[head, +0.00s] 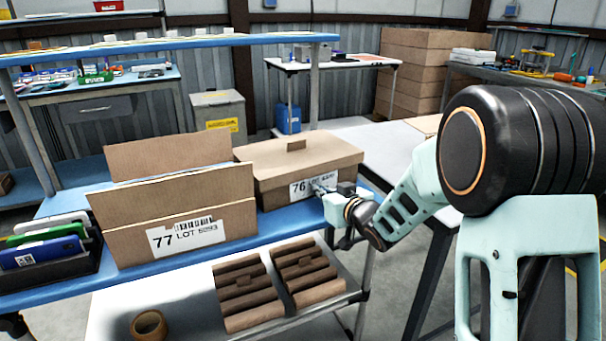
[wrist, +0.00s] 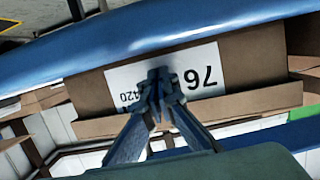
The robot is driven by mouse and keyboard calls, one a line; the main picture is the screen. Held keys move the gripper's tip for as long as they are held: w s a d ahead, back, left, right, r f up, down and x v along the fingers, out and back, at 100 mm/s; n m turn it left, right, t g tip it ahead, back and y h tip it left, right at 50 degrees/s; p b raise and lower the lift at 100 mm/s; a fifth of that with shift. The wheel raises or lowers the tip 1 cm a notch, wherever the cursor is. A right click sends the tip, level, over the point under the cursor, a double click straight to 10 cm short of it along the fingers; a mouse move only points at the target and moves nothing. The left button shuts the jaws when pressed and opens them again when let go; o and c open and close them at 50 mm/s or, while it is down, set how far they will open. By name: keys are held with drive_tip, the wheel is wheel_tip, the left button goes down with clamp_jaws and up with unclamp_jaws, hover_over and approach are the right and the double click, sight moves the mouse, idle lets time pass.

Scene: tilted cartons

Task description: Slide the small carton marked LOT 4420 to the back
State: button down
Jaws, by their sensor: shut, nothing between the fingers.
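The small closed carton (head: 320,155) stands at the right on the blue shelf, with a lid and a white label reading 76 and a partly covered lot number. In the wrist view the carton (wrist: 245,62) appears upside down, and the label digits 420 show beside my fingers. My gripper (head: 326,190) is shut and empty, its fingertips at the label on the carton's front face. In the wrist view my gripper (wrist: 160,82) covers the middle of the label. I cannot tell whether the tips touch the carton.
A larger open carton (head: 125,215) marked 77 LOT 5293 stands close to the left, tilted. A black holder with binders (head: 45,255) is at far left. The blue shelf's front edge (wrist: 60,65) runs below the carton. Brown bundles (head: 245,290) lie on the lower shelf.

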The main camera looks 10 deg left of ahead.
drive_tip(key=shift+w+a, duration=0.7)
drive_tip(key=shift+w, duration=0.35)
drive_tip(key=shift+w+a, duration=0.75)
drive_tip(key=shift+w, duration=0.3)
drive_tip(key=shift+w+a, duration=0.7)
drive_tip(key=shift+w, duration=0.35)
drive_tip(key=shift+w+a+r+p, duration=0.3)
drive_tip(key=shift+w+a+r, duration=0.1)
drive_tip(key=shift+r, duration=0.25)
drive_tip(key=shift+w+a+r, duration=0.1)
drive_tip(key=shift+a+r, duration=0.2)
drive_tip(key=shift+a, duration=0.1)
drive_tip(key=shift+s+d+f+b, duration=0.4)
drive_tip(key=shift+s+d+f, duration=0.25)
drive_tip(key=shift+s+f, duration=0.15)
drive_tip(key=shift+s+d+f, duration=0.1)
drive_tip(key=shift+s+d, duration=1.5)
drive_tip(key=shift+s, duration=0.3)
